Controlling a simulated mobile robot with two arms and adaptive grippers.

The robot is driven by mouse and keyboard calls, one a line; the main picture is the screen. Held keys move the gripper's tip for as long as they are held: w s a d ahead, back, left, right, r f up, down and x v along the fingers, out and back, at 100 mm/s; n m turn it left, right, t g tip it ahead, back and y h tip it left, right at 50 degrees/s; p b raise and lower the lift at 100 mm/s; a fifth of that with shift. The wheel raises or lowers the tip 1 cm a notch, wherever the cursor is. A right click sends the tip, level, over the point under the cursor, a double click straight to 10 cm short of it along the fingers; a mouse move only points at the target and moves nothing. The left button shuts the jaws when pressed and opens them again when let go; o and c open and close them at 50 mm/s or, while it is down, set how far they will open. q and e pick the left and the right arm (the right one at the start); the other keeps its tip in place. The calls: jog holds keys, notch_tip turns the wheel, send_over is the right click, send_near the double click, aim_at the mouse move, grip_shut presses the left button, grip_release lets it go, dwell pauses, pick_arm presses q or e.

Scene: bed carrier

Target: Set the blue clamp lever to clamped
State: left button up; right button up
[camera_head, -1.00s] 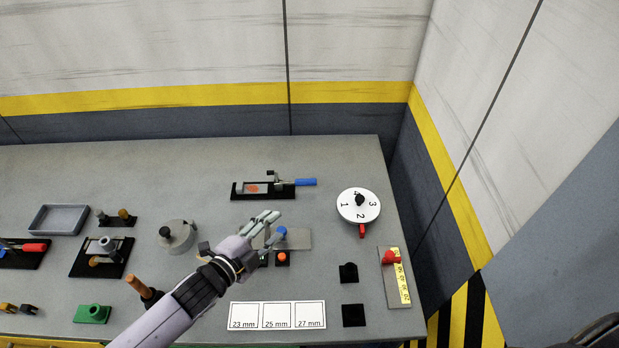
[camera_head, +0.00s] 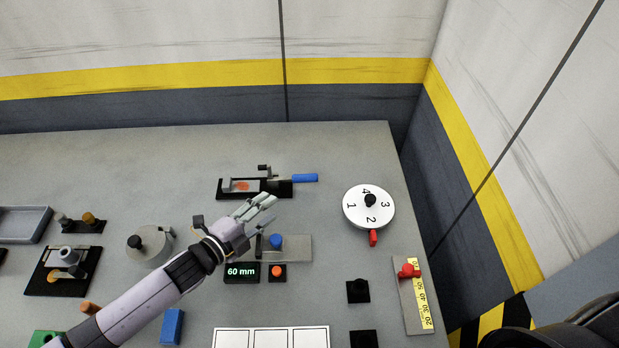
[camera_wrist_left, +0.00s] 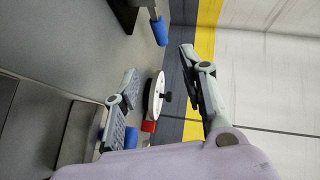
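The blue clamp lever (camera_head: 304,178) sticks out to the right from a black clamp fixture (camera_head: 226,193) at the back middle of the table. The blue lever end also shows at the top of the left wrist view (camera_wrist_left: 159,30). My left gripper (camera_head: 268,211) is in front of the fixture, below and left of the lever, and apart from it. Its fingers are spread open and nothing is between them in the left wrist view (camera_wrist_left: 165,85). My right gripper is not seen; a dark shape at the lower right edge is unclear.
A white numbered dial (camera_head: 355,213) with a red pointer stands right of the lever. A grey plate with a blue knob (camera_head: 276,241) and a 60 mm display (camera_head: 242,272) lie beside and below my left gripper. A red slider on a yellow scale (camera_head: 420,300) is at the right edge.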

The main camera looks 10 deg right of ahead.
aim_at(306, 181)
pick_arm(q)
jog(key=shift+w+d+f, duration=0.15)
jog(key=shift+w+d, duration=0.05)
jog(key=shift+w, duration=0.05)
jog(key=b+x, duration=1.1)
jog(key=x, duration=0.5)
jog(key=shift+d+b, duration=0.15)
jog(key=shift+b, duration=0.25)
jog(key=shift+w+d, duration=0.15)
jog(key=shift+c, duration=0.6)
grip_shut()
